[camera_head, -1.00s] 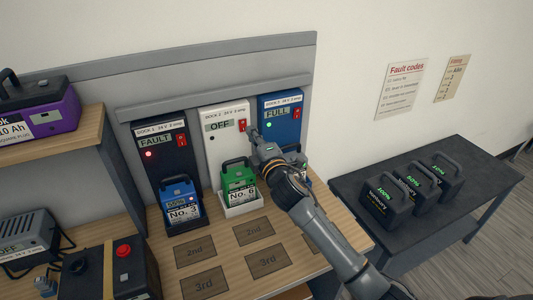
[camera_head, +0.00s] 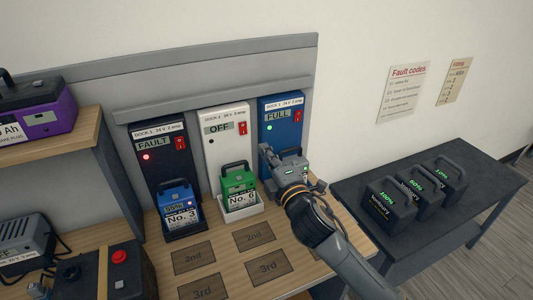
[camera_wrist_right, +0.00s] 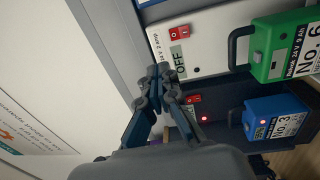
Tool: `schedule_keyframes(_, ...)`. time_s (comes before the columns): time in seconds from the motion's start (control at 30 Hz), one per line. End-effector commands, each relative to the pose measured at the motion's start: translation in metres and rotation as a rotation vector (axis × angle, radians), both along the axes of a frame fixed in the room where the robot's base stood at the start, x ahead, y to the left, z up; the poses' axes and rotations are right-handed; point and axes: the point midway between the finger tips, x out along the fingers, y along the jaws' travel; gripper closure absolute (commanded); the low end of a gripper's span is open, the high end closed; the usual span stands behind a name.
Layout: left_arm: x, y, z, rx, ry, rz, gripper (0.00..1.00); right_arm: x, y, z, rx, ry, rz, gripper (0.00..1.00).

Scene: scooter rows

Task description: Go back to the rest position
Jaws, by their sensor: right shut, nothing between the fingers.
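My right gripper (camera_head: 268,152) is shut and empty in the head view, in front of the blue dock (camera_head: 284,112) marked FULL with a green light. It hides part of a battery in that dock. In the right wrist view its closed fingertips (camera_wrist_right: 158,76) point toward the white dock (camera_wrist_right: 212,50) that reads OFF. The white dock also shows in the head view (camera_head: 226,140), with the green battery No. 6 (camera_head: 238,182) in it. The black dock (camera_head: 160,152) reads FAULT with a red light and holds the blue battery No. 3 (camera_head: 178,202). My left gripper is not in view.
A purple charger (camera_head: 40,118) sits on the left shelf. A grey box (camera_head: 28,240) and a black box with a red button (camera_head: 120,256) stand below it. A dark side table (camera_head: 480,205) at right bears several black batteries. Marked bench squares in front are bare.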

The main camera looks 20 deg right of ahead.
Motion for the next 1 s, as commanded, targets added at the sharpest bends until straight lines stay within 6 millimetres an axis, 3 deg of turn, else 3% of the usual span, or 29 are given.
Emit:
schedule_keyframes(0.3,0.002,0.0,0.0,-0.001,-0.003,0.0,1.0,-0.001,0.0,-0.002,0.01,0.007,-0.002,1.0)
schedule_keyframes(0.37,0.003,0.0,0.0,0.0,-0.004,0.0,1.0,-0.005,-0.001,-0.012,0.047,0.038,-0.01,1.0)
schedule_keyframes(0.47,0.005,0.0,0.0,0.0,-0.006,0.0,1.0,-0.024,-0.006,-0.046,0.189,0.155,-0.054,1.0)
schedule_keyframes(0.57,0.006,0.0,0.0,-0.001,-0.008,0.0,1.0,-0.061,-0.011,-0.1,0.417,0.344,-0.143,1.0)
schedule_keyframes(0.7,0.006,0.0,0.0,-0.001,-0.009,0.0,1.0,-0.135,-0.012,-0.171,0.737,0.623,-0.321,1.0)
schedule_keyframes(0.8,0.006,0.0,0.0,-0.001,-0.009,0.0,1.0,-0.183,-0.009,-0.204,0.895,0.772,-0.443,1.0)
schedule_keyframes(1.0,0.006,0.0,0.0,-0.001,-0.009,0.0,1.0,-0.261,0.0,-0.238,1.101,0.981,-0.649,1.0)
